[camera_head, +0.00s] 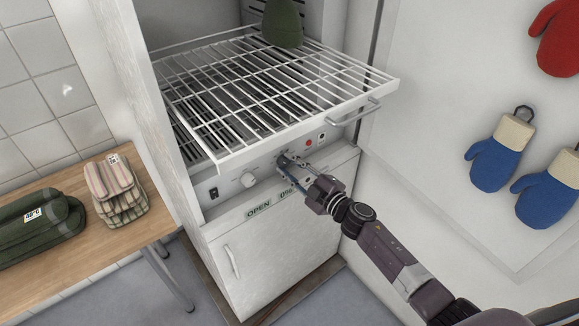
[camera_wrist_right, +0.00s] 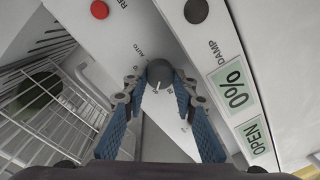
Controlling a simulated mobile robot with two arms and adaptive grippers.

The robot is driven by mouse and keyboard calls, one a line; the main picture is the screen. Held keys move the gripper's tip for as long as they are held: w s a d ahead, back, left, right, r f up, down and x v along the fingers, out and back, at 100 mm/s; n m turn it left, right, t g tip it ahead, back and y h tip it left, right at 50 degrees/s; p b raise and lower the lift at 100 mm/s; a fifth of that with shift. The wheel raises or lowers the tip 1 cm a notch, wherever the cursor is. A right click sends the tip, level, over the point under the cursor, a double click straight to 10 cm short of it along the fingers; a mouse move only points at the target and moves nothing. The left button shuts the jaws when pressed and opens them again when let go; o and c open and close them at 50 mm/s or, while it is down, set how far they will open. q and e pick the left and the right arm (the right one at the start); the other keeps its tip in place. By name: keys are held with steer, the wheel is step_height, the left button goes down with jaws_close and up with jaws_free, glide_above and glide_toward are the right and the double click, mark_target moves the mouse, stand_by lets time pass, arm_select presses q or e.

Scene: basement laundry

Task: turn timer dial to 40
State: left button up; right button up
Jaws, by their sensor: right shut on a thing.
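A small dark round dial (camera_wrist_right: 160,72) with a white pointer mark sits on the dryer's control panel. In the right wrist view the pointer is toward the bottom of the picture, slightly left. My right gripper (camera_wrist_right: 158,82) has its fingertips closed on the dial's two sides. In the head view my right gripper (camera_head: 287,163) reaches the panel (camera_head: 228,186) from the lower right and mostly covers this dial. The word AUTO is readable near it; I cannot read a 40 or a timer label. My left gripper is not in view.
A second, pale knob (camera_head: 249,180) is left along the panel. A red button (camera_head: 308,143) is to the right. A wire rack (camera_head: 262,85) with a handle juts out above the panel. A dark round knob (camera_wrist_right: 196,10) is near the DAMP label. Folded cloths (camera_head: 116,190) lie on a wooden table (camera_head: 120,240).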

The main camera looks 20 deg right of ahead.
stand_by(0.4)
steer(key=o, duration=1.2)
steer(key=shift+c, duration=0.2)
steer(key=v, duration=1.2)
steer(key=shift+f, duration=0.15)
